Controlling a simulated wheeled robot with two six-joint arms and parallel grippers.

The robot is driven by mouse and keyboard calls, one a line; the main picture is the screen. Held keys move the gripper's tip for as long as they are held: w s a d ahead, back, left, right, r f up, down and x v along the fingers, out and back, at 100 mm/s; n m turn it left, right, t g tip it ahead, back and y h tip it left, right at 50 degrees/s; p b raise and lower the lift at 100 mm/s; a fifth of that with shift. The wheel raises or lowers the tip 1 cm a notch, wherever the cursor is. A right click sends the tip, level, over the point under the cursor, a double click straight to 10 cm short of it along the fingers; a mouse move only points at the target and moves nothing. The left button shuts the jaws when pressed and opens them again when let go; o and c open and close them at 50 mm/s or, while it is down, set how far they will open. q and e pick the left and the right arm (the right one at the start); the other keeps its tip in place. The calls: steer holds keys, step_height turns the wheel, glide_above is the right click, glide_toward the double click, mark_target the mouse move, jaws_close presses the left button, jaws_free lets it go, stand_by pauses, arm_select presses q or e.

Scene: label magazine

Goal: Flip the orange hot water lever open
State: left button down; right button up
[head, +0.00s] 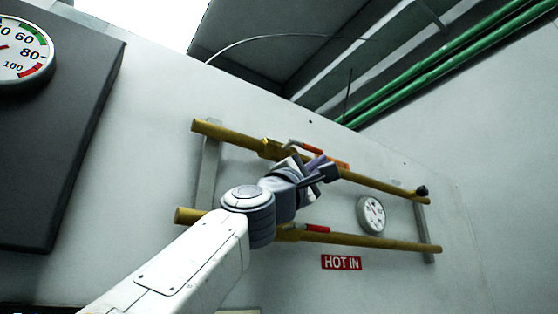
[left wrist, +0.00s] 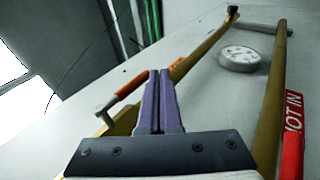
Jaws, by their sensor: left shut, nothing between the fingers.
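An orange lever (head: 312,149) with a silver shank sits on the upper yellow pipe (head: 380,184), lying roughly along it. In the left wrist view, the orange lever (left wrist: 130,87) is just left of my fingers. A red-orange lever (head: 316,228) lies along the lower yellow pipe (head: 375,241), above the red HOT IN label (head: 341,262). My left gripper (head: 326,168) is in front of the upper pipe and hides part of the orange lever. In the left wrist view its fingers (left wrist: 158,85) are shut and empty. I cannot tell whether they touch the lever. My right gripper is out of view.
A round white gauge (head: 371,214) sits between the pipes, right of my gripper. A dark panel with a large dial (head: 22,50) is at the left. Green pipes (head: 445,65) run along the upper right. The wall right of the pipes is clear.

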arm_select(q)
steer(key=shift+f, duration=0.15)
steer(key=b+v, duration=0.8)
steer(key=v, duration=0.2)
steer(key=shift+a+b, duration=0.15)
steer(key=shift+b, duration=0.15)
steer(key=shift+s, duration=0.15)
